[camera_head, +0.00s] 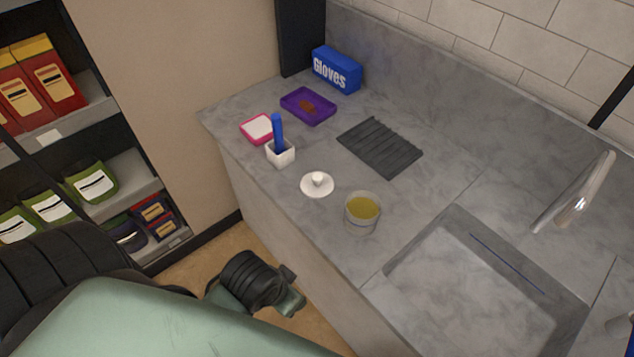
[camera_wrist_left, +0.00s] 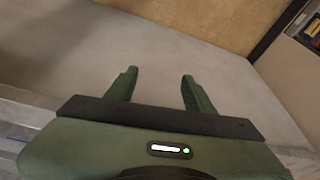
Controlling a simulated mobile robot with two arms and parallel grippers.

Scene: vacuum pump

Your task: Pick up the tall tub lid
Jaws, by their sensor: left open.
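A round white lid (camera_head: 317,185) with a knob on top lies on the grey counter near its front edge. A clear tub (camera_head: 362,212) with yellowish contents stands to the right of the lid, open at the top. My left gripper (camera_head: 291,293) is low in front of the counter, below and apart from the lid. In the left wrist view, its two green fingers (camera_wrist_left: 158,88) are spread with nothing between them. My right gripper is not in view.
A white holder (camera_head: 281,154) with a blue handle, a pink-rimmed box (camera_head: 257,128), a purple tray (camera_head: 308,106), a blue gloves box (camera_head: 336,69) and a dark ribbed mat (camera_head: 380,147) are on the counter. A sink (camera_head: 470,290) and faucet (camera_head: 581,195) are at right. Shelves (camera_head: 105,198) stand left.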

